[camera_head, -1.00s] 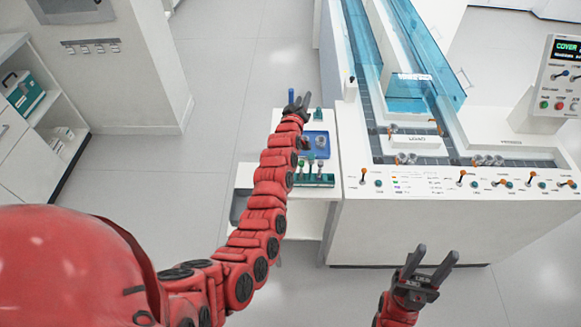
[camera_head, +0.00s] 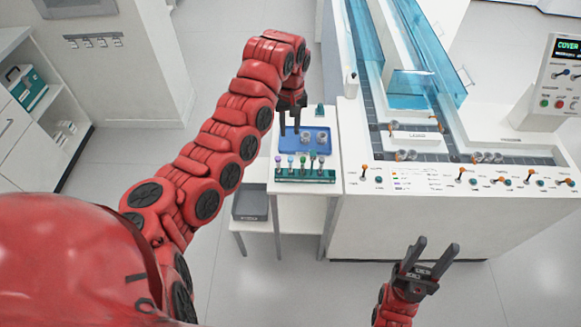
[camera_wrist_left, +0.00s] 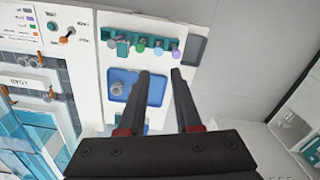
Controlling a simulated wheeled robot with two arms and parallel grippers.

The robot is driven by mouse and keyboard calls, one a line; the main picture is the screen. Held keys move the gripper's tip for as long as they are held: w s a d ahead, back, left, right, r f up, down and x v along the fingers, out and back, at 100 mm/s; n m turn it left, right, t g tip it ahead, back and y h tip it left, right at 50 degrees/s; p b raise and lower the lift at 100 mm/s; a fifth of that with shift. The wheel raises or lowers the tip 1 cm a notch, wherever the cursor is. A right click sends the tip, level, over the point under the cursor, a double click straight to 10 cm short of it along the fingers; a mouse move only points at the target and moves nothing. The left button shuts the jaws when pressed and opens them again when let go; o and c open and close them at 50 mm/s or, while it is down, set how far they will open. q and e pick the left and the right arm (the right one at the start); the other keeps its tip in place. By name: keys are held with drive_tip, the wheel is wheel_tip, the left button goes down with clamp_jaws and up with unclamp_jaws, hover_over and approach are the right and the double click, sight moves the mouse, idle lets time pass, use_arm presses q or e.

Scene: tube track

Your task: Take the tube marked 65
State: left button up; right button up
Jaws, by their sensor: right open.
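A green rack (camera_head: 306,175) with several upright tubes stands on the white side table, at its near edge. The tube tops are purple, green, teal and grey; no number can be read. The rack also shows at the top of the left wrist view (camera_wrist_left: 122,46). My left gripper (camera_head: 289,132) points down above the blue tray behind the rack. In the left wrist view its two fingers (camera_wrist_left: 160,74) are apart with nothing between them. My right gripper (camera_head: 430,252) is open and empty in front of the machine.
The white track machine (camera_head: 440,220) with orange levers stands right of the side table. A grey bin (camera_head: 250,203) sits lower at left. Floor to the left is clear.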

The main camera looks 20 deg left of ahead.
use_arm(q)
hover_over(290, 158)
drive_tip(key=f, duration=0.7)
drive_tip(key=shift+s+d, duration=0.2)
drive_tip(key=shift+s, duration=0.05)
wheel_tip(290, 158, down, 3)
drive_tip(key=shift+a+r+p, duration=0.1)
drive_tip(key=shift+a+p, duration=0.05)
drive_tip(key=shift+p, duration=0.25)
drive_tip(key=shift+w+f+p, duration=0.1)
drive_tip(key=shift+f+p, duration=0.45)
drive_tip(key=shift+p, duration=0.05)
wheel_tip(290, 158, down, 3)
drive_tip(key=shift+w+r+p, duration=0.15)
drive_tip(key=shift+r+p, duration=0.05)
drive_tip(key=shift+p, duration=0.3)
drive_tip(key=shift+f, duration=0.9)
clamp_jaws()
